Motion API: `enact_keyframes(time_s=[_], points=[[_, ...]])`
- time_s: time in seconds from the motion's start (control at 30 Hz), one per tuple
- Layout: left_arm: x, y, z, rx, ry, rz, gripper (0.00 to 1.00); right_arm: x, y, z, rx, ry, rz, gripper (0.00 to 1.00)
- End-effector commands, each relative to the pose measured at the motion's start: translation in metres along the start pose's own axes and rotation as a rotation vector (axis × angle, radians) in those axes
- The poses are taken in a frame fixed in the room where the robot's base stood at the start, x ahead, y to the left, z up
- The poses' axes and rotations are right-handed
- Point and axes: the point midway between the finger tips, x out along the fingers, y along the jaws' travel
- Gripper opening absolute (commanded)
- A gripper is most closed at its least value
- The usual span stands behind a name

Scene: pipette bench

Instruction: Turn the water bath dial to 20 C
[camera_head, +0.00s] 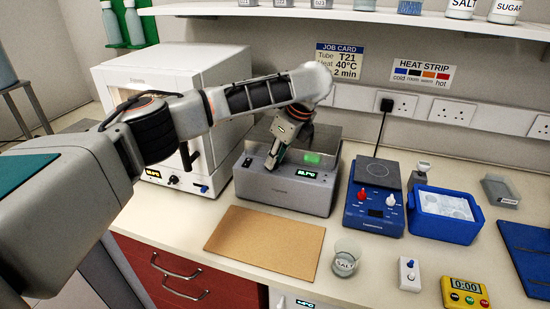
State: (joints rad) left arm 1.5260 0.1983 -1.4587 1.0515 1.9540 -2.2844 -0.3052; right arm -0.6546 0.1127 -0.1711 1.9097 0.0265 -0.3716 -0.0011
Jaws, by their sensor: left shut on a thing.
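The water bath (283,193) is a grey box with an open-topped basin, standing on the bench in the middle of the view. A small green-lit display (305,174) is on its front; its digits are too small to read surely. My left gripper (271,165) reaches down to the front of the bath, left of the display. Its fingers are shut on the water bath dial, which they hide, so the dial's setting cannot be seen. A green-lit item (314,159) shows in the basin. My right gripper is out of view.
A white oven (170,75) stands left, behind my left arm. A blue hotplate (375,213) and a blue ice tub (445,230) stand right. A brown mat (266,242), salt beaker (346,259) and yellow timer (465,293) lie in front.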

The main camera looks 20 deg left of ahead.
Motion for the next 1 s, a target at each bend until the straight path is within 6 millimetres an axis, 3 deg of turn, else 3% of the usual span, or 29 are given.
enact_keyframes(time_s=[0.4,1.0], points=[[-0.0012,-0.0023,0.0009,-0.247,-0.001,0.1,0.0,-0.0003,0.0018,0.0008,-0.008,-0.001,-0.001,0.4],[-0.0006,-0.0023,0.0011,-0.314,-0.001,0.128,0.0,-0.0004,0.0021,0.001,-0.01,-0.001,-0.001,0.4]])
